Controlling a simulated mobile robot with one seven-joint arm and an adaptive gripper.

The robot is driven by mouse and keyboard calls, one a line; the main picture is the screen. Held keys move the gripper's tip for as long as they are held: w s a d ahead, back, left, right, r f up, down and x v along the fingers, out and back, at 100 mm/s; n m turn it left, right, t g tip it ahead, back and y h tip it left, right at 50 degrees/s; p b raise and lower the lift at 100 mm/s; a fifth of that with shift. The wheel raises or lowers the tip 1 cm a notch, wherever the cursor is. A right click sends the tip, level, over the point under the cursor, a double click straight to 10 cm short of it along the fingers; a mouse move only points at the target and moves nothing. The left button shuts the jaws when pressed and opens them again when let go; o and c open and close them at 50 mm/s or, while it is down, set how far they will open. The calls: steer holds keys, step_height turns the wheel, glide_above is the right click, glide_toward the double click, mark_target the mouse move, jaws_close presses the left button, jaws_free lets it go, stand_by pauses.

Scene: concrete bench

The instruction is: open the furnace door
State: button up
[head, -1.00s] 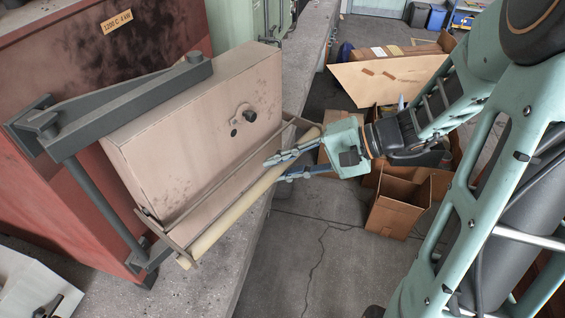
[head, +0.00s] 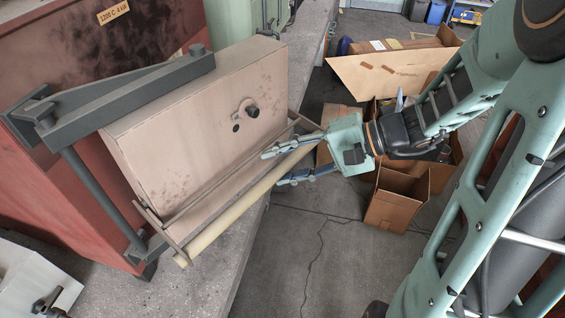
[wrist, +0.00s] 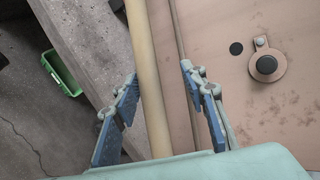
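The furnace door (head: 205,120) is a thick, beige, soot-stained block on a dark grey hinge arm (head: 130,95). It stands out from the red furnace body (head: 85,60) at an angle; the furnace mouth is hidden. A long cream bar handle (head: 235,210) runs along the door's outer side on brackets. My gripper (head: 272,168) is open at the handle's far part. In the wrist view the cream handle (wrist: 150,80) passes between the two blue-padded fingers, with a gap on each side. The door's round knob (wrist: 267,65) shows to the right there.
The furnace is on a concrete bench (head: 215,275), whose edge runs just beyond the handle. Open cardboard boxes (head: 395,205) stand on the floor beyond my gripper. A pale box (head: 30,280) is at lower left. A green crate (wrist: 62,73) shows on the floor.

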steer(key=v, duration=1.2)
